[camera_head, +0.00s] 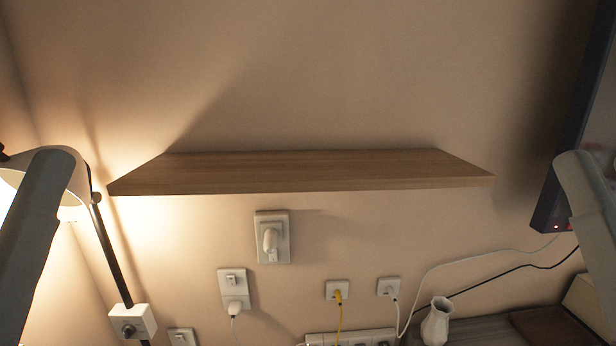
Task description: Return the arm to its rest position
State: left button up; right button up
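Parts of my two arms show at the left and right edges of the head view, as pale grey links. Both grippers are outside the picture, so I cannot see whether they hold anything. No laundry is in view.
An empty wooden shelf (300,172) juts from the beige wall. A lit lamp (75,185) stands at the left, and a dark screen (575,130) is at the right. Below are wall sockets (272,238) with cables, a power strip (350,338) and a white vase (437,322) on a surface.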

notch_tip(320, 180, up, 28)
jog(key=p, duration=2.4)
jog(key=shift+p, duration=0.3)
